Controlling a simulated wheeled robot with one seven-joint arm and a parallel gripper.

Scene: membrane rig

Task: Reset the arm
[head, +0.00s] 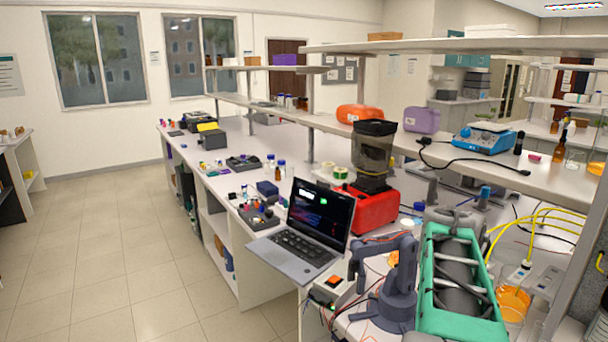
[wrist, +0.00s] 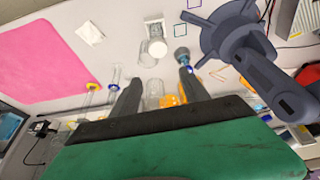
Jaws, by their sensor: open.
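A small blue-grey jointed arm (head: 392,285) stands on the near bench in the head view, beside a laptop. It also shows in the wrist view (wrist: 250,65), to the right of my gripper. My gripper (wrist: 159,88) shows in the wrist view as two dark fingers, apart and with nothing held between them. Glassware and an orange item show beyond and between the fingers. I cannot tell how far below they are. I do not make out the fingertips in the head view.
The laptop (head: 303,230) stands open near the bench edge, with a red device (head: 376,208) behind it. Yellow cables and an orange-filled beaker (head: 513,302) are at the right. A pink mat (wrist: 50,60) lies left in the wrist view. The left floor is clear.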

